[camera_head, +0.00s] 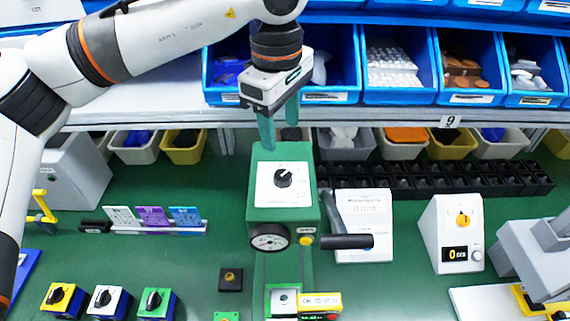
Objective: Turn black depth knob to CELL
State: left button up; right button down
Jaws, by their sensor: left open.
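The black depth knob (283,179) sits on a white dial plate on the front of the green machine box (255,212). Its pale pointer mark appears to aim up and slightly right. The labels around the dial are too small to read. My left gripper (279,126) reaches down from above with its teal fingers apart and empty. The fingertips are just above and behind the box's top edge, apart from the knob in the picture. My right gripper is not in view.
A crank lever with a black handle (345,241) projects right from the green box, and a round gauge (269,238) sits at its lower left. Small switch boxes (109,302) stand at the front left. Blue bins (402,91) line the back shelf.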

aim_at(284, 174)
pick_arm(q)
jog(key=f+p, duration=0.1)
jog(key=f, duration=0.4)
jog(key=f+p, duration=0.2)
jog(key=f, duration=0.3)
jog(key=shift+w+d, duration=0.15)
jog(key=shift+d, duration=0.05)
jog(key=shift+f+p, duration=0.3)
jog(key=shift+f, duration=0.25)
jog(key=c, duration=1)
jog(key=shift+o, duration=0.2)
jog(key=shift+w+f+n+b, duration=0.1)
jog(key=shift+n+b, duration=0.2)
jog(key=shift+b, duration=0.3)
jog(key=n+b, duration=0.5)
jog(key=b, duration=0.3)
jog(key=shift+d+f+n, duration=0.1)
jog(key=shift+n, duration=0.2)
jog(key=shift+r+n+b, duration=0.2)
jog(key=shift+n+b, duration=1.2)
jog(key=shift+r, duration=0.1)
